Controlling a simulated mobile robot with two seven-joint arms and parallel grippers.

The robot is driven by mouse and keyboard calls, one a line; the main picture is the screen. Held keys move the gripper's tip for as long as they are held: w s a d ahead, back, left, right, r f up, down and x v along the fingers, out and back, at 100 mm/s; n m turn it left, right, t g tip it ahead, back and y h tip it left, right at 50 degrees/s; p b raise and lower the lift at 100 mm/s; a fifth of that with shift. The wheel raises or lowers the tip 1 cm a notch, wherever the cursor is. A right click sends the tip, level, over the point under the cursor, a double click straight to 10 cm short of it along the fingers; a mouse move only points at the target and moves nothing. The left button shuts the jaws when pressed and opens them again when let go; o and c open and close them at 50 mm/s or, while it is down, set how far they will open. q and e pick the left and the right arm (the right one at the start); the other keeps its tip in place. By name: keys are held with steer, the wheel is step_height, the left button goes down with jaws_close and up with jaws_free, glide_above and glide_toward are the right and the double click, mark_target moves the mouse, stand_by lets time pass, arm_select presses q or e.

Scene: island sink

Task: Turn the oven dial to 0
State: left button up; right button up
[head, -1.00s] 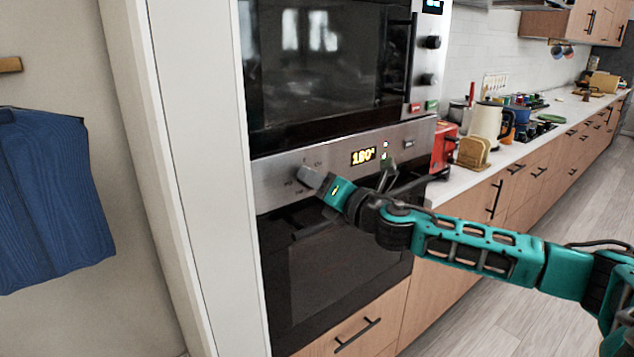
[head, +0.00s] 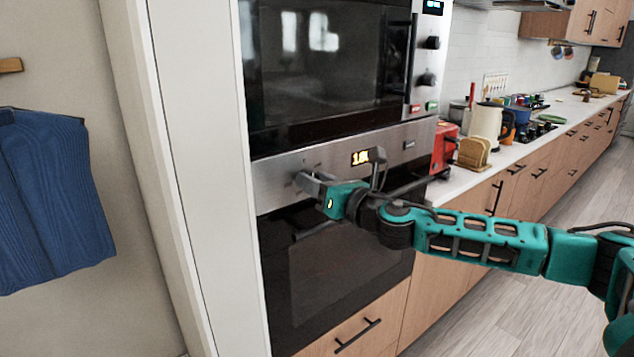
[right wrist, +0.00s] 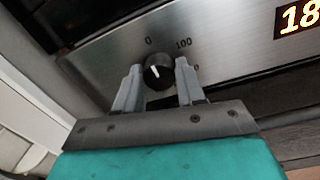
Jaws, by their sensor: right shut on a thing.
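The oven dial (right wrist: 159,74) is a round black knob on the steel oven panel (right wrist: 228,60). Its white mark points up and slightly left in the right wrist view, roughly toward the printed 0. The 100 label is to the right of the 0. My right gripper (head: 308,182) is at the left part of the oven panel, with one grey finger on each side of the dial, shut on it. The lit display (head: 361,158) starts with 18; the rest is cut off or covered. My left gripper is not in view.
The oven handle (head: 425,183) runs across the door just below the panel, close under my right gripper. A white side wall (head: 200,180) stands close to the left. A second oven (head: 330,75) is above. A counter with a red toaster (head: 443,147) is to the right.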

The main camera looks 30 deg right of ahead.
steer(key=o, duration=1)
steer(key=shift+o, duration=0.2)
steer(key=shift+s+f, duration=0.1)
steer(key=shift+s, duration=0.15)
steer(key=s+d+b, duration=0.1)
steer(key=s+b, duration=0.4)
steer(key=s, duration=0.7)
steer(key=shift+s+d, duration=0.15)
steer(key=shift+d, duration=0.1)
